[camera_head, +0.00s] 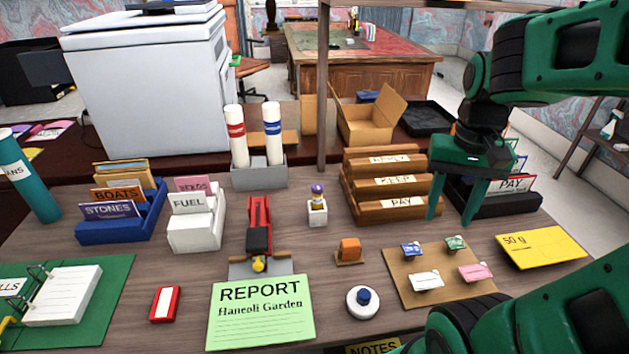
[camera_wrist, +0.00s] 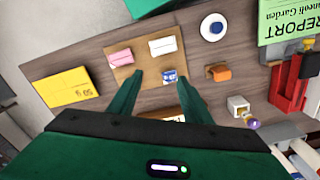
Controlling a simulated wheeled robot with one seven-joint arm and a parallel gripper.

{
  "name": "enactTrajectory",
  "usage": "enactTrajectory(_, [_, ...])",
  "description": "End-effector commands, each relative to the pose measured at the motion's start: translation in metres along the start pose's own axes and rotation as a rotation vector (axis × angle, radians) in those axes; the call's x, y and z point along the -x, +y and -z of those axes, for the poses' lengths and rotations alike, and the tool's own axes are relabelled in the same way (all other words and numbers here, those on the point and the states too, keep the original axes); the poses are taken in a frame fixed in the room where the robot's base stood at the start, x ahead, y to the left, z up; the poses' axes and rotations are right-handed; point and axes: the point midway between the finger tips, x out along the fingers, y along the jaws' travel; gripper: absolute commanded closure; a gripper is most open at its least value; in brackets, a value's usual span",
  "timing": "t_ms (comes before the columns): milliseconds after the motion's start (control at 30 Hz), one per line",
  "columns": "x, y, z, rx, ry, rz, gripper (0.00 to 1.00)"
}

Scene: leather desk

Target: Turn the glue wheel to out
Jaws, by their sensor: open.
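A small glue stick (camera_head: 317,193) with a purple and yellow top stands upright in a white holder (camera_head: 317,214) near the middle of the desk; I take its coloured part to be the glue wheel. It also shows at the right of the wrist view (camera_wrist: 252,122), with the white holder (camera_wrist: 238,105) beside it. The wheel's setting is too small to read. My gripper (camera_head: 453,212) is open and empty, fingers pointing down, well to the right of the glue stick, beside the wooden rack. Its two fingers also show in the wrist view (camera_wrist: 160,78).
A wooden file rack (camera_head: 385,212) stands between the glue stick and my gripper. A red stapler-like tool (camera_head: 259,225) is left of the glue stick, and a small orange block (camera_head: 349,248) is in front. A cork board (camera_head: 405,290) with clipped cards lies front right.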

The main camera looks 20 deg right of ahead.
Motion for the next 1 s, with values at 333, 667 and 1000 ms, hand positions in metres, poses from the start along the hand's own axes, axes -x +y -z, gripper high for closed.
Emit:
enactTrajectory(333, [0.031, -0.14, 0.097, -0.105, 0.019, -0.02, 0.55])
enactTrajectory(667, [0.029, -0.271, 0.129, -0.184, 0.002, 0.011, 0.55])
enactTrajectory(1000, [0.014, -0.301, 0.13, -0.206, -0.007, 0.019, 0.55])
